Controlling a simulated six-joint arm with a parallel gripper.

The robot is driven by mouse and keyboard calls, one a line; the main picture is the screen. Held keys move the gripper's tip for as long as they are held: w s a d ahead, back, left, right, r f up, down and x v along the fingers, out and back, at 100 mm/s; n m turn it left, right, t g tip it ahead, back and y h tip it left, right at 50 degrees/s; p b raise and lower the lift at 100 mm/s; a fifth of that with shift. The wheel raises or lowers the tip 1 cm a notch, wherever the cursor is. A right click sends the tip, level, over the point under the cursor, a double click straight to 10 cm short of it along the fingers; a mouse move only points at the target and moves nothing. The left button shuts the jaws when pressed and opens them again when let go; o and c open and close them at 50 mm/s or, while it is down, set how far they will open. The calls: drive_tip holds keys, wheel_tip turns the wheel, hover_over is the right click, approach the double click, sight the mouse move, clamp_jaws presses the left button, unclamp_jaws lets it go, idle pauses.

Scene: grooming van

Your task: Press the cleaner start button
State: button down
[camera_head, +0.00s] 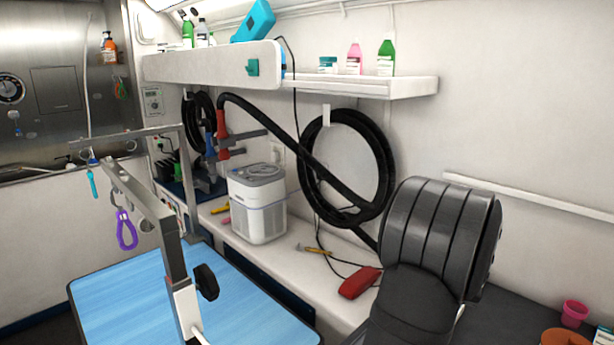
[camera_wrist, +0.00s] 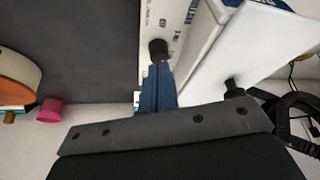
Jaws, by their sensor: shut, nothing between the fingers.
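In the wrist view, a white appliance with a blue edge (camera_wrist: 204,30) stands just beyond my gripper (camera_wrist: 157,72); it appears to be the cleaner. Its narrow white panel (camera_wrist: 169,22) carries small dark markings and a round black knob (camera_wrist: 158,49). I cannot tell which marking is the start button. My gripper's blue fingers are shut and empty, with their tips close to the knob; contact cannot be judged. A white lid-like plate (camera_wrist: 262,45) with a black knob (camera_wrist: 233,88) is at the right. In the head view my dark arm hides the gripper and this appliance.
A pink cup (camera_head: 574,313) and an orange bowl (camera_head: 565,338) stand on the dark surface (camera_head: 520,312) at lower right. A white box-shaped device (camera_head: 258,205), a red tool (camera_head: 360,282) and a coiled black hose (camera_head: 384,165) are left of my arm. A blue-topped table (camera_head: 130,290) is front left.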

drive_tip(key=shift+w+f, duration=0.1)
drive_tip(key=shift+f, duration=0.15)
drive_tip(key=shift+r, duration=0.1)
idle(0.3)
drive_tip(key=w+d+r+m+g, duration=0.1)
drive_tip(key=w+d+r+m, duration=0.2)
drive_tip(key=r, duration=0.8)
drive_tip(key=shift+w+r+m+g+h, duration=0.15)
drive_tip(key=shift+w+m+g+h, duration=0.2)
drive_tip(key=shift+w+m, duration=0.6)
drive_tip(key=shift+w, duration=0.1)
drive_tip(key=x, duration=0.8)
drive_tip(key=a+x, duration=0.1)
drive_tip(key=x, duration=0.3)
drive_tip(key=shift+s+d+f, duration=0.15)
drive_tip(key=shift+s+f, duration=0.15)
drive_tip(key=shift+f, duration=0.85)
